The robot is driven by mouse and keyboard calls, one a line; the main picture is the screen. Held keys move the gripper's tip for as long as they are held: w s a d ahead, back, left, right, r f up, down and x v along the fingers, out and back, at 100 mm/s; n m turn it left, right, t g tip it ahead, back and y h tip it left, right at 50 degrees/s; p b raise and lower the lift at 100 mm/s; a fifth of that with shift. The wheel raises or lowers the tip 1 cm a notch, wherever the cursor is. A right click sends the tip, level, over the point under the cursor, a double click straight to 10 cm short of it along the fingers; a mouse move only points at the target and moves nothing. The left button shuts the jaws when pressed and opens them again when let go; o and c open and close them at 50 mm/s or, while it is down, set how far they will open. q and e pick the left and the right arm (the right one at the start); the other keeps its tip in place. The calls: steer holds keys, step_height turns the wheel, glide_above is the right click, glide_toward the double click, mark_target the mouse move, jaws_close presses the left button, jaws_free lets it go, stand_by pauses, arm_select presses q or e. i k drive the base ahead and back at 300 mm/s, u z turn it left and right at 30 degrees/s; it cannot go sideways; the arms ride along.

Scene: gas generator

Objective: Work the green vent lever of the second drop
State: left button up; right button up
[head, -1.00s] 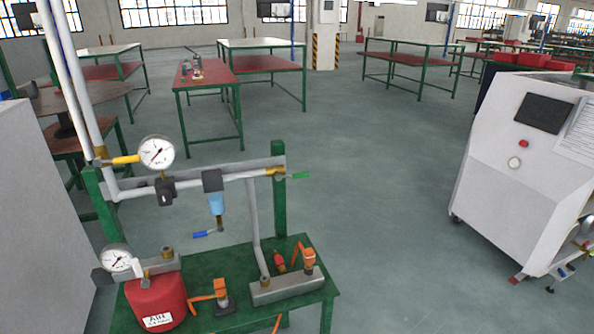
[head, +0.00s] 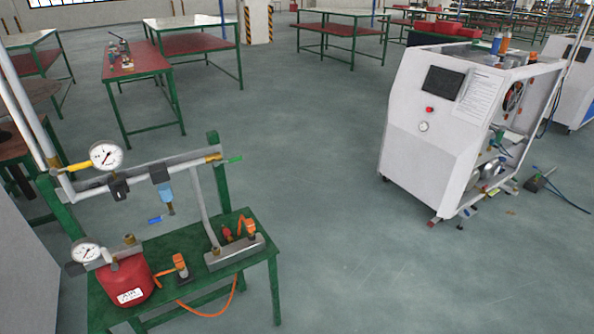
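A green lever (head: 233,159) sits at the right end of the horizontal grey pipe, by a brass fitting and the green post. A blue lever (head: 155,219) hangs below the light-blue filter bowl (head: 165,191). A yellow lever (head: 77,168) is at the left end of the pipe, next to a round gauge (head: 106,156). I cannot tell from this view which lever belongs to the second drop. Neither of my grippers shows in the head view.
The green bench (head: 256,250) carries a red air tank (head: 126,282), a second gauge (head: 87,251) and orange-topped fittings. A white machine cabinet (head: 432,130) stands at the right. The floor between (head: 320,200) is clear. A red-topped table (head: 135,84) is behind.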

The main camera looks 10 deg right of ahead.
mark_target(230, 161)
steer(key=z, duration=0.6)
steer(key=k, duration=0.8)
steer(key=z, duration=0.4)
steer(key=i, duration=1.95)
steer(key=u, duration=1.7)
steer(key=i, duration=1.05)
steer(key=u, duration=1.1)
